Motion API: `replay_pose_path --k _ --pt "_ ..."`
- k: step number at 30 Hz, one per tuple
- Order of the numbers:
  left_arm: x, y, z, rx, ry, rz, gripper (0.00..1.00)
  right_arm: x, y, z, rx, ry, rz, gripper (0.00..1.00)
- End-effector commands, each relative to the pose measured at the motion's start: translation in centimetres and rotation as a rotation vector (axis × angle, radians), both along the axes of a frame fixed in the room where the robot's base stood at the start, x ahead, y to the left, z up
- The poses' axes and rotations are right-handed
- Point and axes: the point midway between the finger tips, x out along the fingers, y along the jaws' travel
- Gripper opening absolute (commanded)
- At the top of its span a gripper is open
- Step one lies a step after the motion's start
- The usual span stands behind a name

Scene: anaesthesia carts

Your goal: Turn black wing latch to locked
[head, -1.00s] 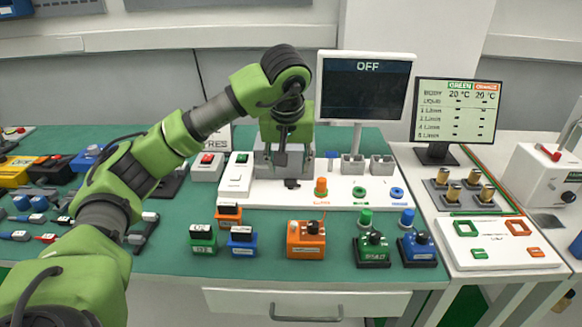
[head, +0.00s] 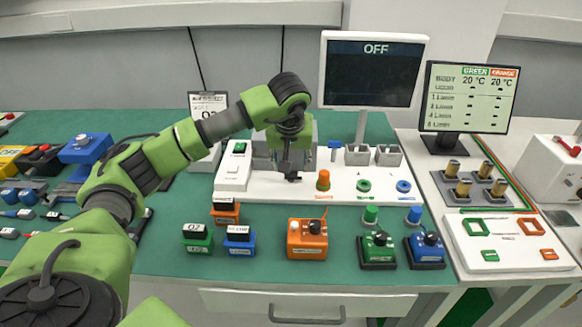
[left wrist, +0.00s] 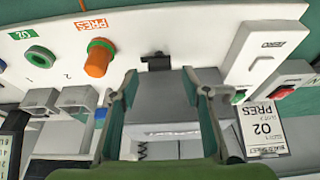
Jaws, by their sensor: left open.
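The black wing latch (left wrist: 155,62) sits at the front edge of a grey box (left wrist: 158,90) on the white panel. In the head view the latch (head: 293,178) shows just below my left gripper (head: 292,166). In the left wrist view the fingers of my left gripper (left wrist: 160,78) are spread wide with nothing between them. The latch lies just beyond the gap between the fingertips; no contact shows. Whether the latch is at its locked end cannot be told. My right gripper is not in view.
An orange knob (head: 323,180) stands right of the latch, with green (head: 364,186) and blue (head: 404,187) rings beyond. A screen reading OFF (head: 370,72) rises behind. Small coloured modules, such as the orange one (head: 307,240), stand on the green table in front.

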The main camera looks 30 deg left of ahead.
Motion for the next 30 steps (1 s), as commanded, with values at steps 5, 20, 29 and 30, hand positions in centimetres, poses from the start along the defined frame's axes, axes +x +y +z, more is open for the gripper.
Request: replay_pose_path --k 5,20,29,30 --pt "0.7 0.4 -2.1 -0.001 0.002 0.001 0.43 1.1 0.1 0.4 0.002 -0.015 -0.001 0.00" --pt "1.0 0.6 -2.9 0.001 -0.001 -0.001 0.22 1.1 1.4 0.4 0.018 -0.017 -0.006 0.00" --pt "1.0 0.6 -2.9 0.001 -0.001 0.004 0.05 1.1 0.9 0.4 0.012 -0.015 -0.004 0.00" --pt "1.1 0.6 -2.9 0.000 -0.001 0.009 0.05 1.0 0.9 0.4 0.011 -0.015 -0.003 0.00"
